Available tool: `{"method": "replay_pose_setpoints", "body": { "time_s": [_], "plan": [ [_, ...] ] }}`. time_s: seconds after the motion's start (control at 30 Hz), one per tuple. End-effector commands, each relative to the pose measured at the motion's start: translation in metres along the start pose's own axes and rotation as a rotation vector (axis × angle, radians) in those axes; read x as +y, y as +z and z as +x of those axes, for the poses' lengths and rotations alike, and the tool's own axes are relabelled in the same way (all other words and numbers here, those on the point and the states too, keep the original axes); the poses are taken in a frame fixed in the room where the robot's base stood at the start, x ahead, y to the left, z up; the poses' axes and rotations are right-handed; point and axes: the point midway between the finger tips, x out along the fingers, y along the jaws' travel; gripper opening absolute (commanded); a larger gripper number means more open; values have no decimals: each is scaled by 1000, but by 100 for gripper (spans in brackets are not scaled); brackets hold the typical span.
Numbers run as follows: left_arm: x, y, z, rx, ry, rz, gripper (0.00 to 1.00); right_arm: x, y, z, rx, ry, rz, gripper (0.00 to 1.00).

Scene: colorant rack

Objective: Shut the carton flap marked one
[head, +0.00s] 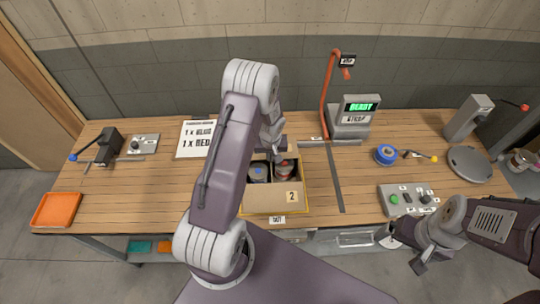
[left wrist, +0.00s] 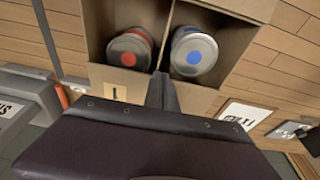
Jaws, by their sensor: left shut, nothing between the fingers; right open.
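The open carton (head: 306,200) stands on the table with a blue-topped can (head: 258,172) and a red-topped can (head: 282,170) inside. Its near flap marked 2 (head: 270,198) is folded outward. In the left wrist view, the flap marked one (left wrist: 112,88) is folded outward on the carton's far side. My left gripper (head: 277,150) is shut and empty at that far side; its fingers also show in the left wrist view (left wrist: 163,92), over the flap beside its label. Whether they touch it I cannot tell. My right gripper (head: 404,254) is open and empty off the table's front edge.
A strapping machine (head: 352,122) with a red arm stands behind right. A button box (head: 408,198), a blue tape roll (head: 386,154) and a round plate (head: 469,164) lie right. A sign (head: 196,139) and an orange tray (head: 57,209) are left. Table left of the carton is clear.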

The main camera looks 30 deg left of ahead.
Motion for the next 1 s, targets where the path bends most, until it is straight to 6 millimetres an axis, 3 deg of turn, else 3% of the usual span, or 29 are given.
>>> {"method": "replay_pose_setpoints", "body": {
  "time_s": [0.77, 0.87, 1.0],
  "plan": [
    [0, -3, -20, -2, -1, 1, 0, 0, -2, -15, 1, 0, 0, 93],
    [1, -7, -33, -1, 0, 1, 0, 0, -3, -27, 1, 0, 0, 93],
    [4, -18, -71, 0, 0, 2, 0, -1, -6, -59, 1, 0, 0, 93]
  ]
}}
